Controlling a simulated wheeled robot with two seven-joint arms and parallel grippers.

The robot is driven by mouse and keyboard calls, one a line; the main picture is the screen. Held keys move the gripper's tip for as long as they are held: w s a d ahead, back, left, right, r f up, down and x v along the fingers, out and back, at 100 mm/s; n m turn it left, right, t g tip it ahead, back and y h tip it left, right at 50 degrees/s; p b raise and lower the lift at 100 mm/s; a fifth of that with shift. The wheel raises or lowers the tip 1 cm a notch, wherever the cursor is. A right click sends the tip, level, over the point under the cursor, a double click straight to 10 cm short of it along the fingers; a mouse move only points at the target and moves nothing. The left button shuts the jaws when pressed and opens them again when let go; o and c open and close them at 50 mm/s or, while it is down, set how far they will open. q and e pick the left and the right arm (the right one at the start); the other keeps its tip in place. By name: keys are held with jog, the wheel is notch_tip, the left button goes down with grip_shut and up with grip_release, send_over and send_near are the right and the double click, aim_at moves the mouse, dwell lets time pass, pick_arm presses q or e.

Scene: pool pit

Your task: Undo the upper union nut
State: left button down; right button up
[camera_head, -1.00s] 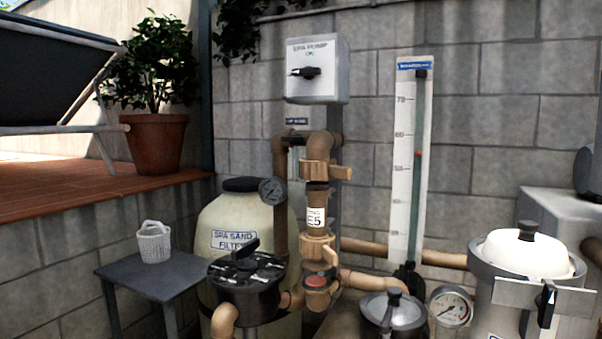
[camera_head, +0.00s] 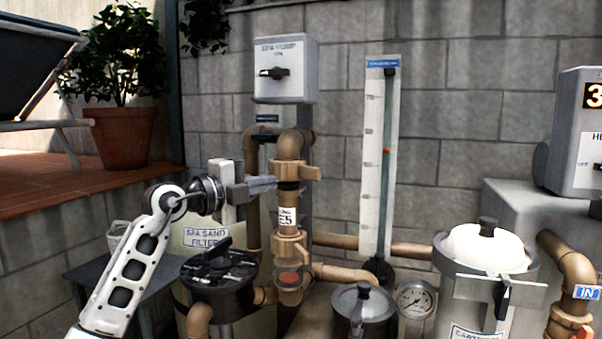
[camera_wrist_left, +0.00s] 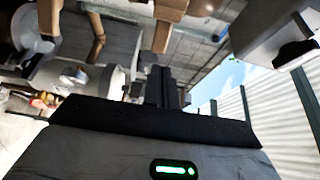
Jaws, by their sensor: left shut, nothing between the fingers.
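The upper union nut (camera_head: 290,170) is a tan winged collar on the vertical brown pipe, below the pipe's top bend. One wing points right. The lower union nut (camera_head: 289,246) is a similar collar further down, with a white label (camera_head: 287,217) between the two. My left gripper (camera_head: 274,183) comes in from the left, shut and empty, its tips close to the left side of the upper nut; I cannot tell whether they touch. In the left wrist view the shut fingers (camera_wrist_left: 160,84) point toward brown pipework (camera_wrist_left: 168,12). My right gripper is not in view.
A grey switch box (camera_head: 286,70) hangs above the pipe. A black-topped valve (camera_head: 218,283) and the sand filter sit below my left arm. A tall gauge panel (camera_head: 376,150) stands right of the pipe. A potted plant (camera_head: 122,137) is on the deck at left.

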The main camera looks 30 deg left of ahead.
aim_at(313, 172)
pick_arm(q)
jog(key=p+x, duration=0.2)
jog(key=x, duration=0.8)
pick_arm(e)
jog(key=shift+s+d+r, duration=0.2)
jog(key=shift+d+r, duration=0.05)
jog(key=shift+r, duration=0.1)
pick_arm(q)
jog(key=shift+w+d+r+p, duration=0.2)
jog(key=shift+w+p, duration=0.1)
jog(key=shift+p, duration=0.9)
jog(key=shift+d, duration=0.1)
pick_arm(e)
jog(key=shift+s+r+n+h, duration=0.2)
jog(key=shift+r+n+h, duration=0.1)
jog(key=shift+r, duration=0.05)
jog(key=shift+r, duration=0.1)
